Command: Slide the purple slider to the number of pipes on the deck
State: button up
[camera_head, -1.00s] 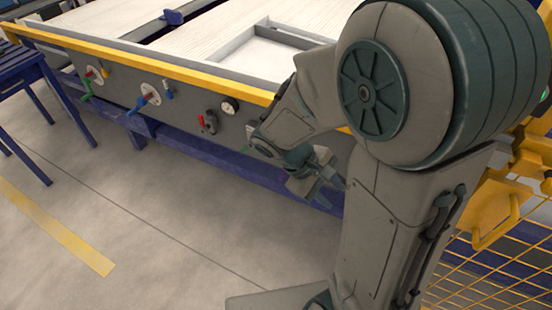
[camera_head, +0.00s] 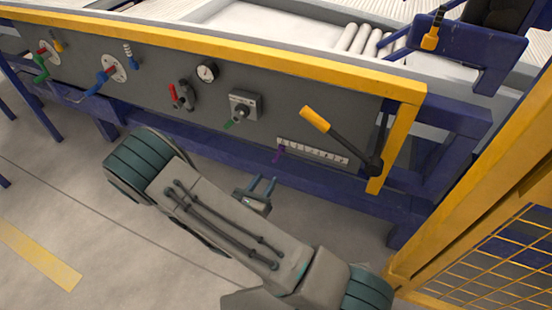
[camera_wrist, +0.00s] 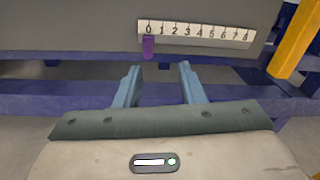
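The purple slider (camera_wrist: 149,45) sits at the 0 end of a white numbered scale (camera_wrist: 200,33) marked 0 to 8, in the wrist view. In the head view the slider (camera_head: 279,154) is at the left end of the scale (camera_head: 318,152), low on the grey panel. My gripper (camera_wrist: 158,72) is open and empty, below and a little in front of the slider and not touching it. In the head view my gripper (camera_head: 262,187) is just below the panel. Several pale pipes (camera_head: 362,40) lie side by side on the deck at the top; an exact number is hard to tell.
A box with a green-tipped knob (camera_head: 243,107), a gauge (camera_head: 207,71) and a red-handled valve (camera_head: 183,96) are to the left. A yellow post (camera_head: 397,148) and mesh fence (camera_head: 490,255) bound the right side.

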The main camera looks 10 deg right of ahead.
aim_at(281, 150)
jog(key=shift+n+t+y, duration=0.4)
jog(key=shift+n+y, duration=0.1)
jog(key=shift+n, duration=0.1)
jog(key=b+x, duration=0.1)
jog(key=x, duration=0.3)
jog(key=f+b+x, duration=0.1)
jog(key=x, duration=0.4)
jog(key=b+x, duration=0.2)
jog(key=x, duration=0.2)
jog(key=shift+w+a+f, duration=0.25)
jog(key=shift+w, duration=0.25)
jog(key=shift+c, duration=0.4)
